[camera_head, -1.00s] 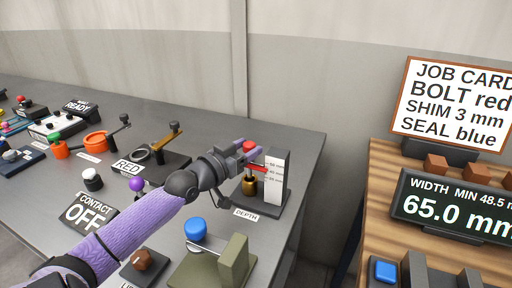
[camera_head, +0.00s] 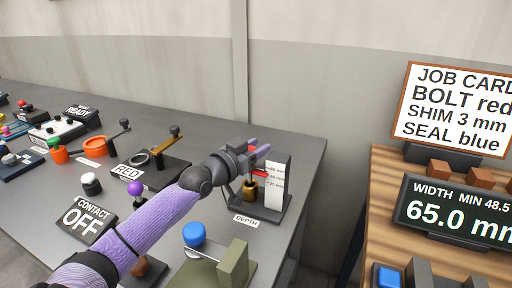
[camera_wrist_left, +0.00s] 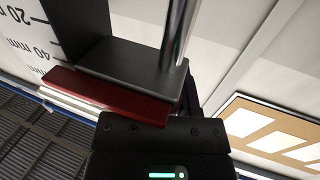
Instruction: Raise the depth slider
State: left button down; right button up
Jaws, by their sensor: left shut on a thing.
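The depth slider stands at the right end of the grey table, behind a white DEPTH label (camera_head: 246,221). It has an upright white scale (camera_head: 276,172) with millimetre marks, a red pointer (camera_head: 261,173) at the scale's edge and a brass part (camera_head: 249,190) low down. My left gripper (camera_head: 259,150) is at the top of the slider, shut on its red knob, which is mostly hidden by the fingers. In the left wrist view the scale (camera_wrist_left: 28,40) shows 20 and 40 mm marks, with the red pointer bar (camera_wrist_left: 108,97) by the 40 mm mark. My right gripper is not in view.
A blue knob (camera_head: 194,233) and an olive block (camera_head: 234,262) stand in front of the slider. A CONTACT OFF sign (camera_head: 84,217) and other controls fill the left. A wooden table (camera_head: 385,195) with a width display (camera_head: 455,210) stands right, across a gap.

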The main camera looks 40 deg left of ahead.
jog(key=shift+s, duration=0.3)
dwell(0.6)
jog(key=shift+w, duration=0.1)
pick_arm(q)
jog(key=shift+r, duration=0.2)
notch_tip(320, 180, up, 2)
jog(key=shift+p, duration=1.15)
jog(key=c, duration=0.6)
grip_release()
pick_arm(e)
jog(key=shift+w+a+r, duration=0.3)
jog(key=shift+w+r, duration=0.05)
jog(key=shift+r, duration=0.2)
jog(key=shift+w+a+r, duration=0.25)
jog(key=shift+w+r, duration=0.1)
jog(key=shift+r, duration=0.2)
